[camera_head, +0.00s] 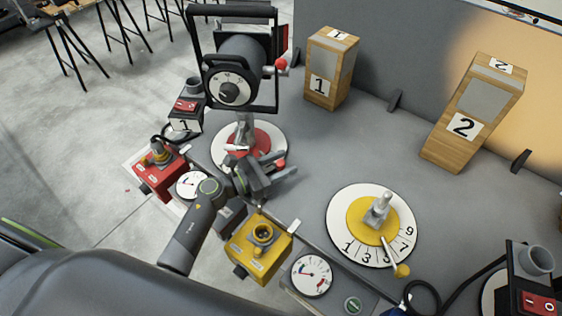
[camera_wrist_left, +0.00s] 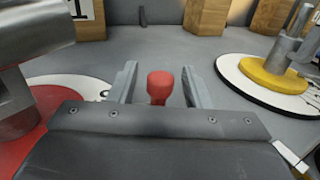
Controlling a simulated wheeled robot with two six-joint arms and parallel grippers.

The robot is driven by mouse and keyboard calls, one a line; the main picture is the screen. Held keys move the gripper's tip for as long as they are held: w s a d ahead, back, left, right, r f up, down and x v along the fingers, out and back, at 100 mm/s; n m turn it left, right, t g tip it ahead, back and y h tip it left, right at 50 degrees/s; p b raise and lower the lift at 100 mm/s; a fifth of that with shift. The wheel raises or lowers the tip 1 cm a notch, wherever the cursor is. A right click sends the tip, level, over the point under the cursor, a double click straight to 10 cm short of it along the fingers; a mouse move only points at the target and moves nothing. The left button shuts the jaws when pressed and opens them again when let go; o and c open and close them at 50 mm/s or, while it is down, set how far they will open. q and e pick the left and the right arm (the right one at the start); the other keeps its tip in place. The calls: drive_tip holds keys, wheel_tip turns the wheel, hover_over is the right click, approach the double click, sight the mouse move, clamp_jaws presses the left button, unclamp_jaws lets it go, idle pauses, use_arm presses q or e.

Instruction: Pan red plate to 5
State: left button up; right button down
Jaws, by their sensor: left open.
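The red plate (camera_head: 262,137) sits on a white dial disc at the left of the table, under a black studio lamp (camera_head: 236,72) on a grey post. It also shows at the left of the left wrist view (camera_wrist_left: 20,125). Its red knob (camera_wrist_left: 160,86) stands between the two fingers of my left gripper (camera_wrist_left: 158,88), which is open around it. In the head view my left gripper (camera_head: 272,172) is beside the plate's right edge, and the knob (camera_head: 280,164) shows just past it. The gripper and lamp hide most of the red dial's numbers. My right gripper is not in view.
A yellow plate (camera_head: 360,228) on a numbered white dial stands to the right, with its own post. Wooden blocks marked 1 (camera_head: 328,72) and 2 (camera_head: 470,118) stand behind. A red box (camera_head: 158,178), a yellow box (camera_head: 258,250) and a gauge (camera_head: 312,276) line the near edge.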

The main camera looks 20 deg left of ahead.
use_arm(q)
clamp_jaws()
drive_tip(key=shift+s, duration=0.1)
idle(0.4)
drive_tip(key=m+g+h+b, duration=0.1)
drive_tip(key=s+a+g+b, duration=0.1)
drive_tip(key=b, duration=0.1)
drive_tip(key=shift+s+a+f+m+h, duration=0.15)
drive_tip(key=shift+s+f+m+h, duration=0.15)
drive_tip(key=shift+m+h, duration=0.1)
drive_tip(key=s+a+m+g+h+b, duration=0.1)
drive_tip(key=g+b, duration=0.1)
drive_tip(key=b, duration=0.1)
drive_tip(key=s+a+m+g+h+b, duration=0.1)
drive_tip(key=g+b, duration=0.1)
drive_tip(key=shift+s+a+m+b, duration=0.15)
drive_tip(key=shift+m+b, duration=0.25)
drive_tip(key=shift+s+a+r+m+g+h+b, duration=0.25)
drive_tip(key=shift+s+a+m+g+h+b, duration=0.4)
drive_tip(key=shift+g+b, duration=0.6)
drive_tip(key=shift+w+t, duration=0.1)
drive_tip(key=shift+t, duration=0.15)
